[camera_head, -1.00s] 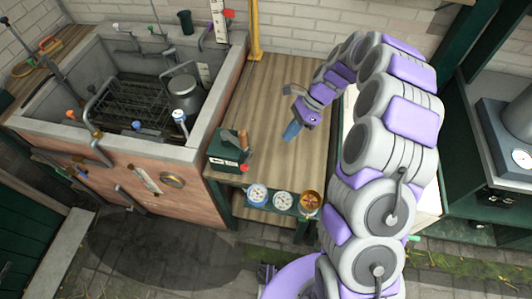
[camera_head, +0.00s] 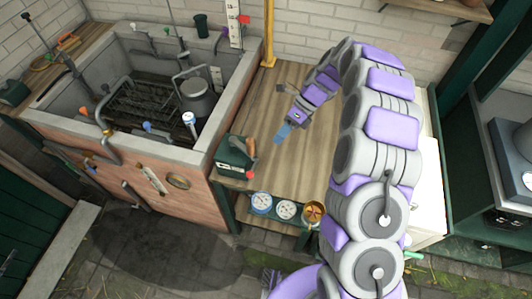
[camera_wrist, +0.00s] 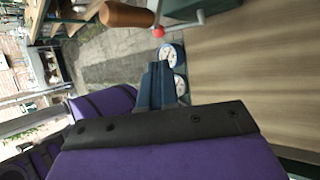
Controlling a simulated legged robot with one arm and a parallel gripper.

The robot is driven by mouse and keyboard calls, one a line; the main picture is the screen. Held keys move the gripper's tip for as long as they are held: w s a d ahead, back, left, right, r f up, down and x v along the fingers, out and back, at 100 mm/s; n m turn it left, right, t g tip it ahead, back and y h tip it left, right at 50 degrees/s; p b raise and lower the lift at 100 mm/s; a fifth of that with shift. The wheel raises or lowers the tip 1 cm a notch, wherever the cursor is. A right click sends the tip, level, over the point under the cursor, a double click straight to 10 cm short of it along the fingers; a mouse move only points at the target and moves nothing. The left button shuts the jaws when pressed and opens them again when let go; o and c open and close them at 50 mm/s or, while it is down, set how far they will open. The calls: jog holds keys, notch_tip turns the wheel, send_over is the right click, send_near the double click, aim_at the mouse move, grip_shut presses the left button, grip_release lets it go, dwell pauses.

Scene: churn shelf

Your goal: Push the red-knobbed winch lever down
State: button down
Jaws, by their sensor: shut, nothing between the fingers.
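The winch is a dark green box (camera_head: 232,157) on the left front part of the wooden bench in the head view. Its lever ends in a red knob (camera_head: 250,175) low at the box's front right corner, below a brown handle. The red knob (camera_wrist: 158,32) also shows at the top of the wrist view, beside the brown wooden handle (camera_wrist: 127,14) and a grey metal part. My gripper (camera_head: 283,132) has blue fingers, is shut and empty, and is over the bench to the right of the winch, apart from the knob. The fingers (camera_wrist: 160,72) point toward the knob in the wrist view.
Round dials (camera_head: 286,210) sit along the bench's front, below the winch. A brick-sided basin (camera_head: 150,140) stands left of the bench (camera_head: 290,85). A yellow post (camera_head: 268,35) rises at the back. The bench top around my gripper is clear.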

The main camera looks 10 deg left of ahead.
jog(key=b+x, duration=0.3)
jog(key=x, duration=1)
jog(key=shift+s, duration=0.2)
jog(key=shift+f, duration=0.1)
jog(key=shift+t, duration=0.6)
jog(key=shift+s+a+f+p, duration=0.1)
jog(key=shift+s+f+p, duration=0.45)
jog(key=shift+p, duration=0.7)
jog(key=shift+s+a+f+p, duration=0.1)
jog(key=shift+s+f+p, duration=0.15)
jog(key=shift+f+p, duration=0.75)
jog(key=shift+s+f+p, duration=0.4)
jog(key=shift+p, duration=1.1)
jog(key=shift+r, duration=0.1)
jog(key=shift+r+p, duration=0.75)
jog(key=shift+p, duration=0.05)
